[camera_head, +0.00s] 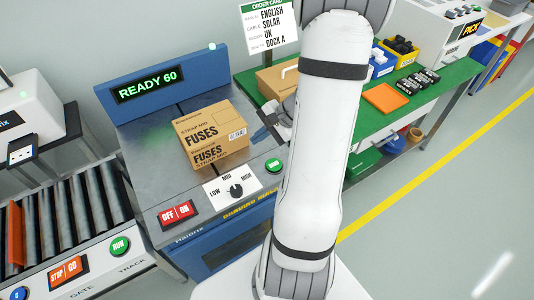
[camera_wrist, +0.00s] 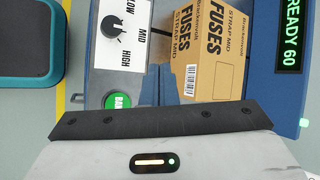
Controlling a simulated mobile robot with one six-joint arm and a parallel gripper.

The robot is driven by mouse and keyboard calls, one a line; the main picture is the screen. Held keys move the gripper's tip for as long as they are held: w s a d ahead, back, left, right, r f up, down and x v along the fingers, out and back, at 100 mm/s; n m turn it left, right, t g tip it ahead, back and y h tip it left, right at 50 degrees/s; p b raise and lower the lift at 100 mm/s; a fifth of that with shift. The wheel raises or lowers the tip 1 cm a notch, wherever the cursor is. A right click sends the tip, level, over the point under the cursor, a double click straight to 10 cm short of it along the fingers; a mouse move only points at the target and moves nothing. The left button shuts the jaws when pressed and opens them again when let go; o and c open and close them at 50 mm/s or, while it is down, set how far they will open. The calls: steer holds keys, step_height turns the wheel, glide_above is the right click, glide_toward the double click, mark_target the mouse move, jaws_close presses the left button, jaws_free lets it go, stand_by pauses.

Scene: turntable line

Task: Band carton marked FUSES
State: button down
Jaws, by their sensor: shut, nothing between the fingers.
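The brown carton (camera_head: 213,134) marked FUSES and STRAP MID sits upright on the banding machine's grey top (camera_head: 160,150); it also shows in the wrist view (camera_wrist: 222,60). No band is visible on its seen faces. The display (camera_head: 147,86) reads READY 60. The LOW/MID/HIGH dial (camera_head: 236,190) appears to point at MID. A red OFF/ON switch (camera_head: 178,214) is on the front. The green BAND button (camera_head: 274,165) is at the right front corner. My gripper (camera_head: 268,120) is shut and empty, right of the carton, above the machine; my arm partly hides it.
A roller track (camera_head: 70,215) with STOP/GO and RUN controls lies left. A green bench (camera_head: 430,100) at right holds an orange tray (camera_head: 385,97), black packs and bins. An order card (camera_head: 268,25) stands behind. The floor right of the yellow line is clear.

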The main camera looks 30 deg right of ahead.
steer(key=d+f+m+t, duration=0.2)
steer(key=d+f+m, duration=0.2)
steer(key=d, duration=0.3)
steer(key=shift+s+f+h, duration=0.15)
steer(key=shift+f+h, duration=0.15)
steer(key=shift+f, duration=0.45)
steer(key=shift+a, duration=0.1)
steer(key=b, duration=0.5)
glide_above(268, 163)
steer(key=s+d, duration=0.2)
steer(key=f, duration=0.7)
steer(key=shift+s+d+f, duration=0.15)
steer(key=shift+s+f, duration=0.05)
steer(key=shift+f, duration=0.2)
steer(key=shift+f+b, duration=0.5)
steer(key=shift+b, duration=0.15)
steer(key=shift+f, duration=0.15)
steer(key=shift+f+b, duration=0.3)
steer(key=shift+b, duration=0.35)
